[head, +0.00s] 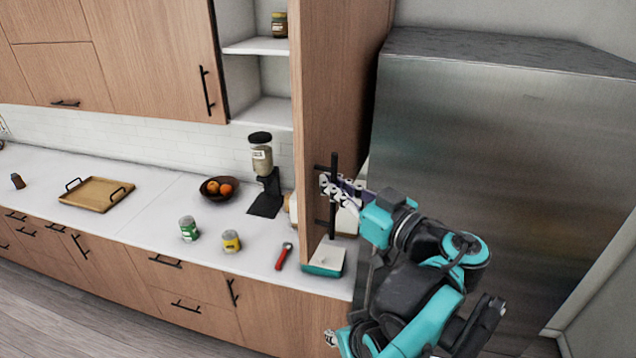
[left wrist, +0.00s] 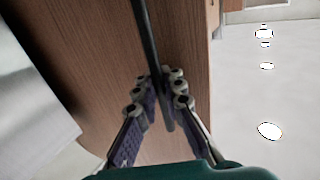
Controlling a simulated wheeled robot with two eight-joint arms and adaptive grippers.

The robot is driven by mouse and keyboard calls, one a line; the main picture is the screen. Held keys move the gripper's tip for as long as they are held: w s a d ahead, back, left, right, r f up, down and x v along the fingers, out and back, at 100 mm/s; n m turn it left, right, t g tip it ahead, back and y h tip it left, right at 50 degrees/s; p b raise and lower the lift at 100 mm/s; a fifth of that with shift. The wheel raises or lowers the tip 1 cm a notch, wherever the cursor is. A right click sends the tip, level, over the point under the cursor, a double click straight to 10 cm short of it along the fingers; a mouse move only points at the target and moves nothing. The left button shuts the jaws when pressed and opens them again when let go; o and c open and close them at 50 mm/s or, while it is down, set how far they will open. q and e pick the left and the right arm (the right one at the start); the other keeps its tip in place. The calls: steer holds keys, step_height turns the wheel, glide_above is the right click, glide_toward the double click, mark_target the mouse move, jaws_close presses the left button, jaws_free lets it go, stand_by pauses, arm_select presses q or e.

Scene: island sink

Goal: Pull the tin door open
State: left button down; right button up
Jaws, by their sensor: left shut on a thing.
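The tin door (head: 312,150) is a tall wooden panel at the right end of the counter, and it fills the middle of the left wrist view (left wrist: 90,45). Its black vertical bar handle (head: 333,225) shows in both views. My left gripper (head: 340,188) is shut on the bar. In the left wrist view the bar (left wrist: 146,30) runs between the two fingers (left wrist: 160,95). I cannot tell how far the door stands open. Pale fingertips at the bottom edge of the head view look like my right gripper (head: 330,338); its jaws are unclear.
A steel fridge (head: 510,170) stands right of the door. A white and teal box (head: 326,258) sits low by the panel. The counter holds a red-handled tool (head: 283,257), a yellow can (head: 231,241), a green can (head: 188,229), a fruit bowl (head: 208,193), a grinder (head: 263,175) and a tray (head: 97,193).

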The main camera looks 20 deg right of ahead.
arm_select(q)
steer(key=shift+s+d, duration=0.5)
steer(key=shift+d, duration=0.25)
arm_select(e)
steer(key=shift+s+d, duration=0.25)
steer(key=shift+s, duration=0.05)
arm_select(q)
steer(key=shift+a, duration=0.1)
steer(key=c, duration=1.9)
jaws_free()
steer(key=shift+s, duration=0.1)
arm_select(e)
steer(key=shift+s+a, duration=0.1)
arm_select(q)
steer(key=v, duration=0.7)
steer(key=shift+s, duration=0.2)
